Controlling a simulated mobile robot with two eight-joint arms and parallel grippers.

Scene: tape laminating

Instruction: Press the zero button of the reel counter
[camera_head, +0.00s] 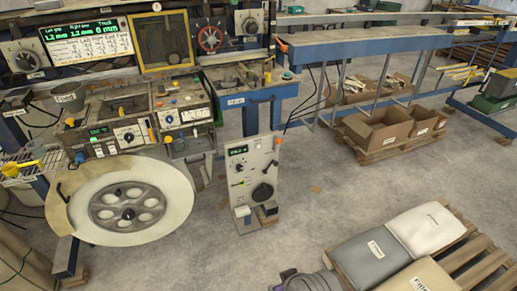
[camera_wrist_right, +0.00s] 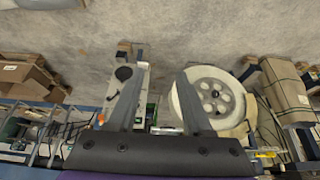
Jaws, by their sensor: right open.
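A grey-white upright panel (camera_head: 253,180) with a lit green display, knobs and a round black dial stands on the floor right of the reel. A large pale reel (camera_head: 170,215) with a grey spoked hub hangs on the machine front. Another small green display (camera_head: 98,131) sits on the control console above the reel. I cannot tell which unit is the reel counter, and no zero button is legible. In the right wrist view, my right gripper (camera_wrist_right: 160,85) is open and empty, its fingers apart. The panel (camera_wrist_right: 128,72) and reel (camera_wrist_right: 235,100) show beyond it, apart from the fingers. My left gripper is out of view.
A pallet (camera_head: 485,260) with several sacks is at the lower right. Cardboard boxes (camera_head: 378,130) stand by the blue-framed bench (camera_head: 365,43). A large readout screen (camera_head: 87,40) is at the upper left. The concrete floor between panel and pallet is clear.

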